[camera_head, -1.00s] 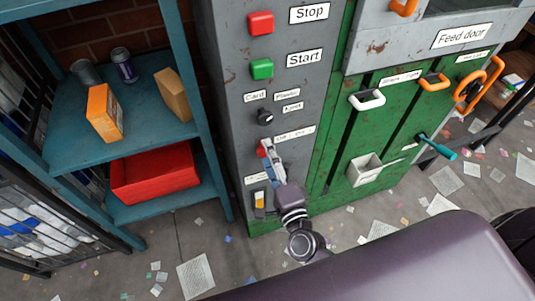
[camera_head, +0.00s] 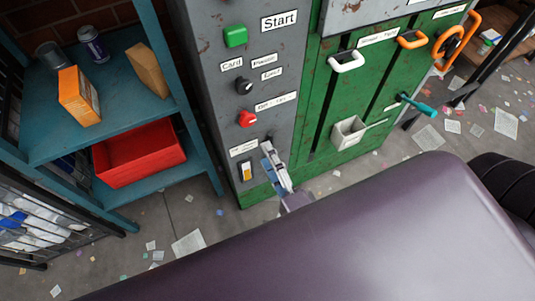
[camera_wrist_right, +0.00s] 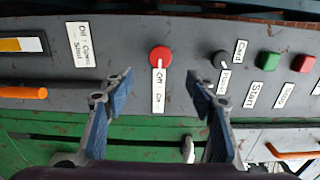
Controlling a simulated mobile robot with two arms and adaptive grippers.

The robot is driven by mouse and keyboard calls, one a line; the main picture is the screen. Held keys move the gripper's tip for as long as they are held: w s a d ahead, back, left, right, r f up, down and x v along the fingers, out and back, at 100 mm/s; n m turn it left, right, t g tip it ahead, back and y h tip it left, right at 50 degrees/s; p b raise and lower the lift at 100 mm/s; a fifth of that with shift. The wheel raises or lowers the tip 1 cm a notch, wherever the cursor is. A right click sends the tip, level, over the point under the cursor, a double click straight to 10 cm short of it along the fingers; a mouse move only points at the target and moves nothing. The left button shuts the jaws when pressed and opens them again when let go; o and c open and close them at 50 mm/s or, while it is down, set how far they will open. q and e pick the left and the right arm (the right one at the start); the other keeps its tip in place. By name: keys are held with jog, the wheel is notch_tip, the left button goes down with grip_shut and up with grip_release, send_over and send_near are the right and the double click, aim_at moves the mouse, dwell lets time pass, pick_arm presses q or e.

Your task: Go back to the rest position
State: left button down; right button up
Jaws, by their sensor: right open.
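My right gripper (camera_head: 272,165) is in front of the lower part of the grey control panel (camera_head: 215,75). In the right wrist view the same gripper (camera_wrist_right: 162,95) is open, with its two blue-padded fingers apart and nothing between them. A red knob (camera_head: 247,119) sits on the panel above the gripper in the head view; it also shows beyond the gap between the fingers in the right wrist view (camera_wrist_right: 160,56). The fingers are apart from the knob. My left gripper is in neither view.
The panel has a green Start button (camera_head: 235,36), a black knob (camera_head: 243,86) and a yellow-white switch (camera_head: 247,171). Green doors (camera_head: 310,100) with handles stand to the right. A blue shelf (camera_head: 130,95) with boxes, cans and a red bin (camera_head: 140,152) is left. Paper scraps litter the floor.

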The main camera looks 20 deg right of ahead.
jog(key=s+f+n+g+y, duration=0.1)
jog(key=s+f+n+g, duration=0.25)
jog(key=f, duration=0.65)
jog(key=s+f+n+g, duration=0.2)
jog(key=f+n, duration=0.3)
jog(key=f, duration=0.5)
jog(key=s+f+n+g+y, duration=0.1)
jog(key=s+f+n+g, duration=0.2)
jog(key=f, duration=0.8)
jog(key=s+d+f+n+g+h, duration=0.1)
jog(key=s+d+f+n+g, duration=0.3)
jog(key=s+f, duration=0.4)
jog(key=s+d+f+n+g+h, duration=0.1)
jog(key=s+d+f+n+g, duration=0.3)
jog(key=s+f, duration=0.5)
jog(key=s, duration=0.5)
jog(key=shift+f+n+h, duration=0.15)
jog(key=shift+n+h, duration=0.15)
jog(key=shift+n, duration=0.05)
jog(key=shift+g, duration=0.25)
